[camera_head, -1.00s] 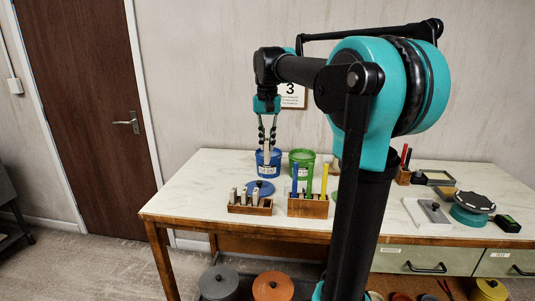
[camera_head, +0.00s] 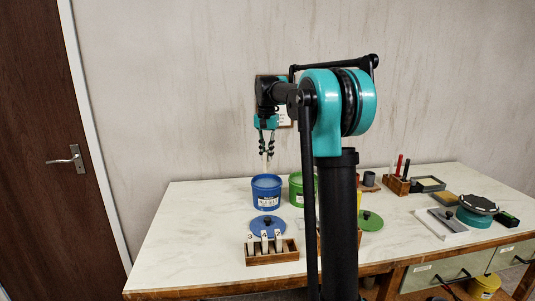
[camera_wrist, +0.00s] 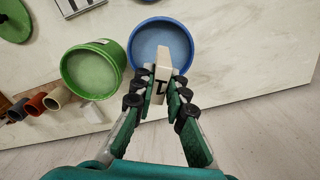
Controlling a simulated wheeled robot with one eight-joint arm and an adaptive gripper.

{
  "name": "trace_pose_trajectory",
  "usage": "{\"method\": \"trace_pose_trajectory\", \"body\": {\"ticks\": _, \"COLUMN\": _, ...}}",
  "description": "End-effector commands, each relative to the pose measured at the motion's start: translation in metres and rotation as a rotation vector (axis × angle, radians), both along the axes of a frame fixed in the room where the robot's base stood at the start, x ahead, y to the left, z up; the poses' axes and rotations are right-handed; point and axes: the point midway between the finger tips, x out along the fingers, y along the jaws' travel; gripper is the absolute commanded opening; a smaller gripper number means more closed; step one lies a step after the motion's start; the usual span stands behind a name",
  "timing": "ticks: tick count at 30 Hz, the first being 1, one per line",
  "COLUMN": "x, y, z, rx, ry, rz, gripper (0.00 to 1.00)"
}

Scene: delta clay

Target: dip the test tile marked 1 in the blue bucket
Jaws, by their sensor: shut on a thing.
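My gripper (camera_head: 266,148) is shut on a pale tile (camera_head: 265,163), which hangs upright from the fingertips. In the wrist view the tile (camera_wrist: 163,62) sits between the fingertips (camera_wrist: 160,92) and bears a dark mark that looks like a 1, partly covered by the fingers. The open blue bucket (camera_head: 267,193) stands on the table below it. In the head view the tile's lower end shows just above the bucket's rim. The wrist view shows the tile over the mouth of the blue bucket (camera_wrist: 145,33), which holds pale blue liquid.
The open green bucket (camera_wrist: 93,68) stands close beside the blue one. The blue lid (camera_head: 268,226) lies in front, then a wooden rack (camera_head: 272,257) with other tiles. A green lid (camera_head: 371,221) lies to the right. The table's left part is clear.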

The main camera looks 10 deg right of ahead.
Motion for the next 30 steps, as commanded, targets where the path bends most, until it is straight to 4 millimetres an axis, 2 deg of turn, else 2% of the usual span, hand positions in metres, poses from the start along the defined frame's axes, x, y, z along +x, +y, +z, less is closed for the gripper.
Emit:
{"method": "trace_pose_trajectory", "body": {"ticks": 8, "x": 0.003, "y": 0.0, "z": -0.011, "rx": 0.0, "ry": 0.0, "rz": -0.005, "gripper": 0.0}}
{"method": "trace_pose_trajectory", "body": {"ticks": 30, "x": 0.003, "y": 0.0, "z": -0.07, "rx": 0.0, "ry": 0.0, "rz": -0.005, "gripper": 0.0}}
